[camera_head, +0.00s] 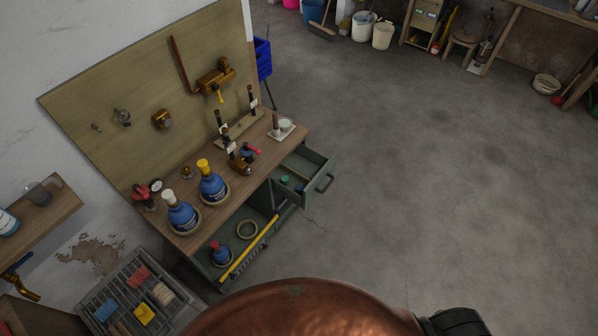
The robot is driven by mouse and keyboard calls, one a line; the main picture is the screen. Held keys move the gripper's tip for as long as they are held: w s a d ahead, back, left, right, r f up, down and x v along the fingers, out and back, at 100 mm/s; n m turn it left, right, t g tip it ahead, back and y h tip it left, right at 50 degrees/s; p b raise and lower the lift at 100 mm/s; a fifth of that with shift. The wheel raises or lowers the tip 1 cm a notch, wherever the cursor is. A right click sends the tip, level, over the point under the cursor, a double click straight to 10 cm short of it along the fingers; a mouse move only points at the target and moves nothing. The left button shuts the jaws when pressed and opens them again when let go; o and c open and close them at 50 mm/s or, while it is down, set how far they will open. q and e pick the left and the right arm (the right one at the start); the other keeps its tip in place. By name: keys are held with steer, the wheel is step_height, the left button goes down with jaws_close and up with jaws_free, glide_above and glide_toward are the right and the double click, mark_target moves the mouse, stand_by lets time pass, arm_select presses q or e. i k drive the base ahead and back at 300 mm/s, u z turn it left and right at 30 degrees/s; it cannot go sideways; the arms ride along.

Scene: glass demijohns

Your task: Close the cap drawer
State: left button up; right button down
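The green-grey drawer (318,165) on the right side of the workbench stands open, pulled out toward the right. It has a dark handle (325,184) on its front. A few small green and blue items, which look like caps (285,180), lie inside it near the bench side. Part of the drawer's inside is hidden under the bench top. Neither of my grippers shows in this view.
The wooden workbench (238,202) holds two blue demijohns (212,188) and several fittings. A lower open compartment holds another blue bottle (220,254), a ring (247,230) and a yellow bar (250,249) along its front. The concrete floor (420,190) right of the drawer is clear.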

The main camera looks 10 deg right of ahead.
mark_target(305, 166)
steer(key=i, duration=0.9)
steer(key=z, duration=0.55)
